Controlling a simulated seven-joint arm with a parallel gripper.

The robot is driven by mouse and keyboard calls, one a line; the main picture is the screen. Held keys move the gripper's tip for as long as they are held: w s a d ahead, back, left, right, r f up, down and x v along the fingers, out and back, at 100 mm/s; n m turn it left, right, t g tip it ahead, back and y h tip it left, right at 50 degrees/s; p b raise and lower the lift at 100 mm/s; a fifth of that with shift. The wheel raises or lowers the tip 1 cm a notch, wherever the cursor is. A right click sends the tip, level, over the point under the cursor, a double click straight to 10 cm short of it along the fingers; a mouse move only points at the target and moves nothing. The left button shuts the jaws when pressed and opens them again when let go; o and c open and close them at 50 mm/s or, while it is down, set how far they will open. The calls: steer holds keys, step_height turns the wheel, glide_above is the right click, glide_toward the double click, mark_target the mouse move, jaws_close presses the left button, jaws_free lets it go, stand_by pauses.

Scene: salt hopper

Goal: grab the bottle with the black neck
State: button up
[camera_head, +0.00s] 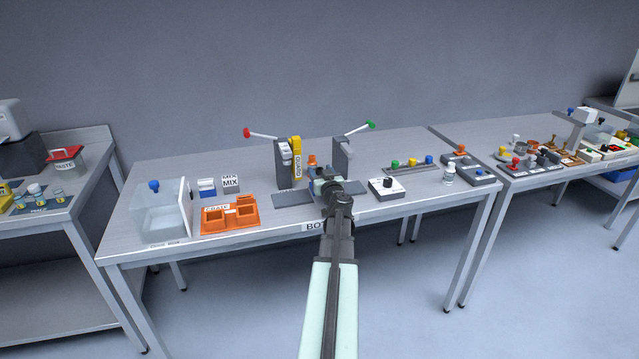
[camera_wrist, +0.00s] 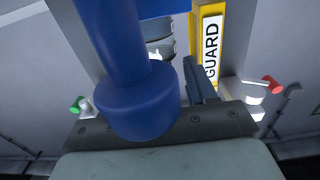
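My gripper (camera_head: 328,186) is over the middle of the table, in front of a grey press-like station. My arm hides part of that station. In the wrist view a large blue cylinder with a wide round end (camera_wrist: 135,95) fills the near middle. I cannot tell whether it is held, and the fingertips are not clear. A small clear bottle (camera_head: 449,174) with a pale top stands upright on the right part of the table, well apart from my gripper. No black neck can be made out on it.
A yellow guard (camera_head: 296,158) stands just left of my gripper; its label shows in the wrist view (camera_wrist: 211,48). Red-tipped (camera_head: 247,133) and green-tipped (camera_head: 370,125) levers flank the station. An orange crate (camera_head: 230,226) and clear bin (camera_head: 162,212) are left. A knob box (camera_head: 385,189) is right.

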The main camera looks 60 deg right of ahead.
jaws_close()
stand_by(0.3)
